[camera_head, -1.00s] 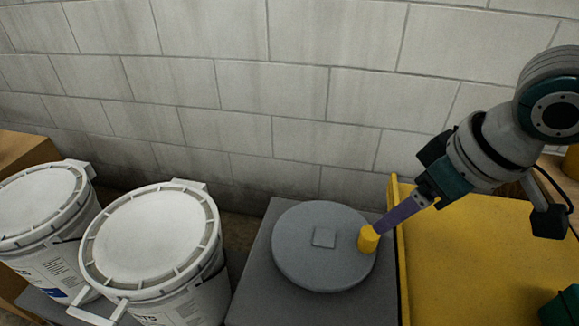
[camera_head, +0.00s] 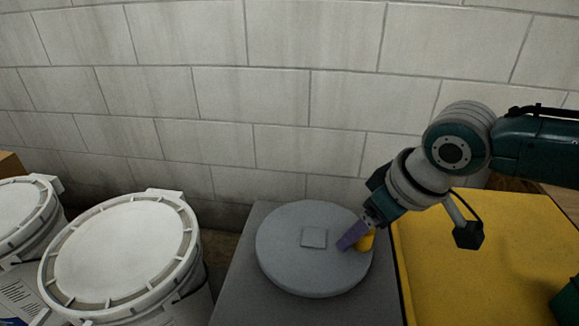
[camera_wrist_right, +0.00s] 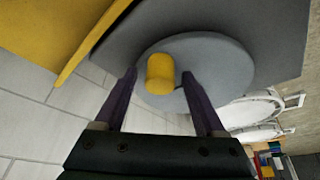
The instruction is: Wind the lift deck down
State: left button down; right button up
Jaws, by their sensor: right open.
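A round grey wheel (camera_head: 290,265) lies flat on top of a grey box (camera_head: 235,285). A small grey square sits at its middle, and a yellow knob (camera_head: 367,240) stands near its right rim. My right gripper (camera_head: 346,243) is open at the knob, its purple fingers partly hiding it in the head view. In the right wrist view the knob (camera_wrist_right: 160,73) shows between the two spread fingers, with a gap on each side. A yellow panel (camera_head: 470,265), perhaps the lift deck, lies right of the box. My left gripper is out of view.
Two white lidded buckets stand left of the box, the nearer one (camera_head: 125,250) close to its left side. A pale block wall (camera_head: 290,90) runs behind everything. The wheel's top is clear apart from the knob and square.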

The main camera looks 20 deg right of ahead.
jog(key=shift+c, duration=0.4)
grip_shut()
dwell(0.9)
